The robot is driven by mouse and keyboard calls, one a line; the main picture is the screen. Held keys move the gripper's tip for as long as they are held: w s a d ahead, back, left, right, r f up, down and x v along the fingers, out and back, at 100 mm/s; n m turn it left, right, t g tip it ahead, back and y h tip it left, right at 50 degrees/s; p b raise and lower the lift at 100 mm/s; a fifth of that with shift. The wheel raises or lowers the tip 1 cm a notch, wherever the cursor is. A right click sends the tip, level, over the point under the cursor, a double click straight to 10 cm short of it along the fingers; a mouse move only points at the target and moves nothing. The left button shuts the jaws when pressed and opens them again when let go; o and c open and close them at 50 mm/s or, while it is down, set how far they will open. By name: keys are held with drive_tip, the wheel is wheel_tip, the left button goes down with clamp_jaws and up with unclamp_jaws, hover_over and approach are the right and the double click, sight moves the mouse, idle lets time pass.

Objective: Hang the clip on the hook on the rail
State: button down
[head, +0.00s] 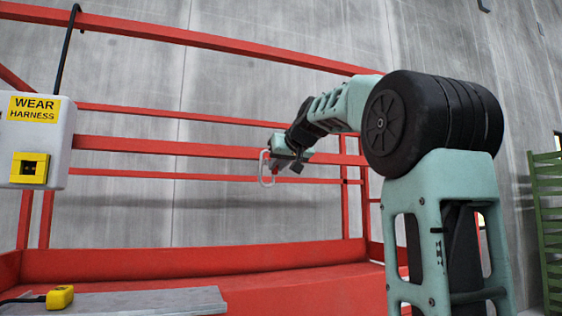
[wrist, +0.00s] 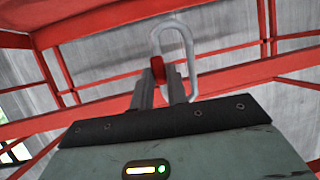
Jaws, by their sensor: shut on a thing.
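The clip (head: 262,170) is a pale metal loop, held at the end of my arm in front of the red middle rail. It also shows in the wrist view (wrist: 192,62), standing out beyond the fingers, with a red part beside it. My gripper (head: 277,160) is shut on the clip; its fingers show in the wrist view (wrist: 162,92). A black hook-shaped bar (head: 66,42) goes over the red top rail (head: 190,34) at the upper left. I cannot tell whether another hook is on the rails. The clip is well right of and below this bar.
A white box (head: 58,125) with a yellow "WEAR HARNESS" label is below the black bar at the left. Red rails (head: 120,145) cross behind my gripper. A grey plank (head: 150,300) and a yellow object (head: 60,297) lie at the lower left. A concrete wall stands behind.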

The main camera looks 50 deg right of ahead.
drive_tip(key=shift+w+d, duration=0.45)
drive_tip(key=shift+w, duration=0.3)
drive_tip(key=shift+w+f+b, duration=0.1)
drive_tip(key=shift+f+b, duration=0.6)
drive_tip(key=shift+f, duration=0.3)
drive_tip(key=shift+f, duration=0.1)
drive_tip(key=c, duration=1.3)
unclamp_jaws()
drive_tip(key=shift+d, duration=0.1)
drive_tip(key=b+v, duration=0.4)
drive_tip(key=v, duration=1.3)
